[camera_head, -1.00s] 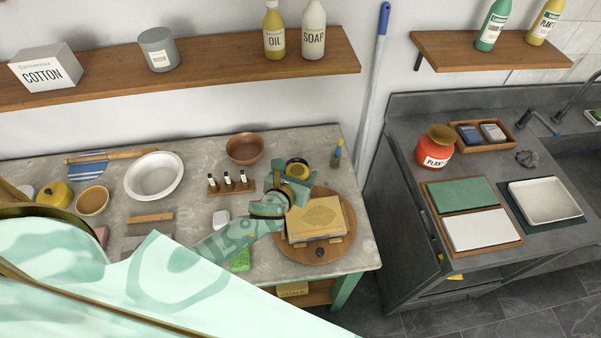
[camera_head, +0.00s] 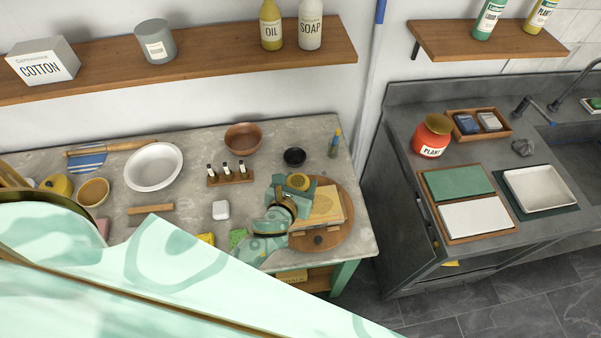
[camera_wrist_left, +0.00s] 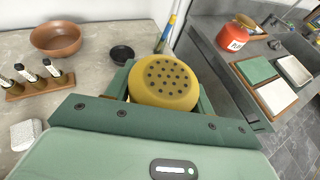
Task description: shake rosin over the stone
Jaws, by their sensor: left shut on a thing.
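My left gripper (camera_head: 291,194) is shut on a yellow shaker (camera_head: 299,182) with a dark-holed lid. In the left wrist view the shaker (camera_wrist_left: 164,82) sits between the green fingers, its holed lid facing the camera. The pale yellow stone (camera_head: 327,206) lies on a round wooden board (camera_head: 340,238) at the table's right end. In the head view the gripper and shaker overlap the stone's left and far part; the exact height above it cannot be told. No falling powder shows. My right gripper is not in view.
A small black dish (camera_head: 294,157) and a copper-brown bowl (camera_head: 243,138) stand behind the gripper. A rack of small bottles (camera_head: 230,177), a white block (camera_head: 221,210) and a green sponge (camera_head: 238,237) are to the left. A brush (camera_head: 334,146) stands behind the board.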

